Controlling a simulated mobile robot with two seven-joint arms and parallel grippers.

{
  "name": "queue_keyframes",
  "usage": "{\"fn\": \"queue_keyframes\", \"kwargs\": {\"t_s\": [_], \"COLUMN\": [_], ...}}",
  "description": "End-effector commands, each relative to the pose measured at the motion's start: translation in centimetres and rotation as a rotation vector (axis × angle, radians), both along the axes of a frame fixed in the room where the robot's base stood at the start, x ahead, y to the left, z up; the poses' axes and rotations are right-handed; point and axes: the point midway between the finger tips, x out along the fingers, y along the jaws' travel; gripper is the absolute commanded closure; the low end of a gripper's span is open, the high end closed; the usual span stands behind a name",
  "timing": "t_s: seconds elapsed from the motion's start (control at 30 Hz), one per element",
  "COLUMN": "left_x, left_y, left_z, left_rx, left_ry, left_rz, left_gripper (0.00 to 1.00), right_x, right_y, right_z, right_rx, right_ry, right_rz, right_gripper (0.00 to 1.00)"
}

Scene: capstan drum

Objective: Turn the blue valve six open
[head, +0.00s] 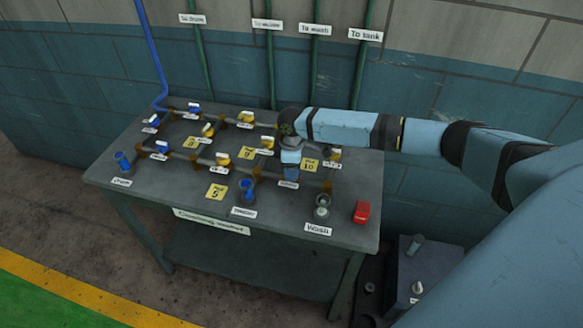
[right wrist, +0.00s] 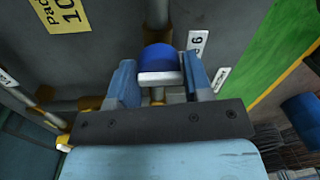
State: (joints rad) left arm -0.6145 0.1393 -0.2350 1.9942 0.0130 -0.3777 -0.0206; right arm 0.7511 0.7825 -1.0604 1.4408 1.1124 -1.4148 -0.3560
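The blue valve six (right wrist: 160,60) shows in the right wrist view as a blue knob with a white bar across its near side. A white label (right wrist: 197,42) with a digit that reads as a 6 or 9 sits beside it. My right gripper (right wrist: 160,82) has one blue finger on each side of the knob, very close to it. I cannot tell whether both fingers press on it. In the head view my right gripper (head: 290,160) points down over the bench near the Pad 10 plate and hides most of this valve. My left gripper is not in view.
The grey bench (head: 150,192) carries pipes and several yellow and blue valves, including a yellow valve (head: 223,159) to the left. A red block (head: 361,212) sits at the right end. A dark box (head: 420,270) stands below right. The wall is behind.

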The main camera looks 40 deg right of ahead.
Motion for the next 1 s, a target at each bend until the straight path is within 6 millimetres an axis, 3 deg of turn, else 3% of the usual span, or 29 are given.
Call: {"fn": "queue_keyframes", "kwargs": {"t_s": [0.47, 1.0], "left_x": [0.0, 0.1], "left_y": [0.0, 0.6], "left_z": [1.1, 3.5], "left_rx": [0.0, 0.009], "left_ry": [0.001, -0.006], "left_rz": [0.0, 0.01], "left_gripper": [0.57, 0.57], "right_x": [0.1, 0.2], "right_y": [0.0, 0.1], "right_z": [0.3, 0.4], "right_rx": [0.001, 0.0], "right_ry": [-0.001, -0.003], "right_rz": [0.116, 0.6], "right_gripper": [0.78, 0.78]}}
